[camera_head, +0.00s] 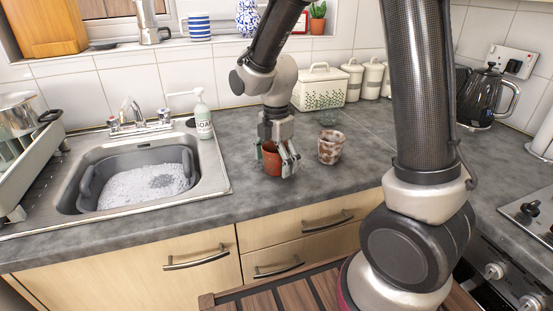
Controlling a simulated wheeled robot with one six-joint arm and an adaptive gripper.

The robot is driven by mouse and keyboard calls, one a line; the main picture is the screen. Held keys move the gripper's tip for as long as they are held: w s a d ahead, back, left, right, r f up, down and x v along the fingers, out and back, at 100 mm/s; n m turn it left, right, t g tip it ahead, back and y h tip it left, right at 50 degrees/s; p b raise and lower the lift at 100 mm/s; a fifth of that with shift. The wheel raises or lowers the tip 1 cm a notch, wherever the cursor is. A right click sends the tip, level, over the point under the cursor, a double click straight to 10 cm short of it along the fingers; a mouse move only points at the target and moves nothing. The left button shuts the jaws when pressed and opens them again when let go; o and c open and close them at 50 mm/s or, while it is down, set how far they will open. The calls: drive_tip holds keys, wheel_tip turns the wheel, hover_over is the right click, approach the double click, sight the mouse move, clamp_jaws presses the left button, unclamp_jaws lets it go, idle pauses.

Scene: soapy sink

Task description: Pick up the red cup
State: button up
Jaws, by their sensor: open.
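The red cup (271,161) stands on the grey counter, to the right of the sink. My gripper (279,158) points down over it, with its fingers around the cup's sides. The fingers are open, and one finger hides part of the cup's right side. I cannot tell whether any finger touches the cup.
A brown and white speckled cup (331,147) stands close to the right of my gripper. The sink (216,178) holds a grey basin (85,187) of suds. A soap bottle (203,119) stands behind the sink's right side. The front counter is clear.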

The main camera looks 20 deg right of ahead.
drive_tip(key=c, duration=1)
